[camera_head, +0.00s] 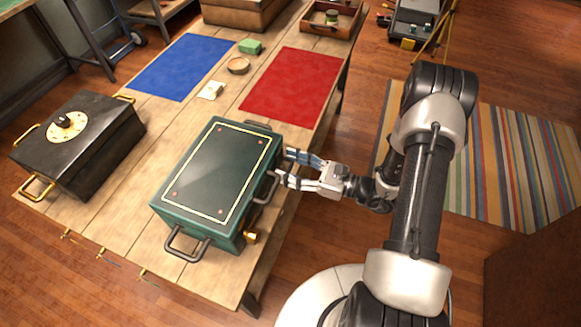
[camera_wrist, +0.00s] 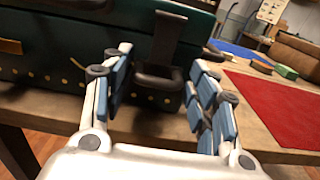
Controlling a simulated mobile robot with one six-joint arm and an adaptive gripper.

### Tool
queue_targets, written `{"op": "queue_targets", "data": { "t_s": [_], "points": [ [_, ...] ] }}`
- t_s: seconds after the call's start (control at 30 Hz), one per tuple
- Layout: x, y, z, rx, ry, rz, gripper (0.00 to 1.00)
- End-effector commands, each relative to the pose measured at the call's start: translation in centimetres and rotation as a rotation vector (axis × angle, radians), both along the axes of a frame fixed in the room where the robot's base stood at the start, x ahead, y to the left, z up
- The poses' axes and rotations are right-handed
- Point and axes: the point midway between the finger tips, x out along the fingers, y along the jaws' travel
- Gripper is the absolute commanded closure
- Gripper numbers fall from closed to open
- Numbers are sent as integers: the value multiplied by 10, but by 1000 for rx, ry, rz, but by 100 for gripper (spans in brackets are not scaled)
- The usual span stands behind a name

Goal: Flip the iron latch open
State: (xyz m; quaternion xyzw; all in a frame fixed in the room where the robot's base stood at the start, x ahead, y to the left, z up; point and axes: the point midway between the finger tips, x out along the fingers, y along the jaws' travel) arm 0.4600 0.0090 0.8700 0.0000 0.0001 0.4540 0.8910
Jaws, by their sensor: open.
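A green chest (camera_head: 191,219) with a dark lid panel edged in yellow stands near the table's front right edge. A dark iron latch (camera_head: 268,187) is on its right side. In the wrist view the latch (camera_wrist: 167,42) is an upright strap with a thick dark lower end, lying against the chest front (camera_wrist: 50,62). My gripper (camera_head: 284,165) is open beside the chest's right side. In the wrist view my gripper (camera_wrist: 157,86) has its blue-padded fingers on either side of the latch's lower end. Nothing is held. I cannot tell whether a finger touches the latch.
A black box (camera_head: 95,148) with a dial and brass handles stands at left. A blue mat (camera_head: 180,68) and a red mat (camera_head: 292,86) lie behind the chest, with small items between them. A brass piece (camera_head: 250,237) juts from the chest's near right corner.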

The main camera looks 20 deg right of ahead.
Motion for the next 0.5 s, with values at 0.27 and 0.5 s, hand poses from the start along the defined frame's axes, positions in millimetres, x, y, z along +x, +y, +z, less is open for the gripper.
{"op": "queue_targets", "data": {
  "t_s": [0.27,0.5],
  "points": [
    [1,1,0,0,0,-1,46],
    [1,1,0,0,0,0,62]
  ]
}}
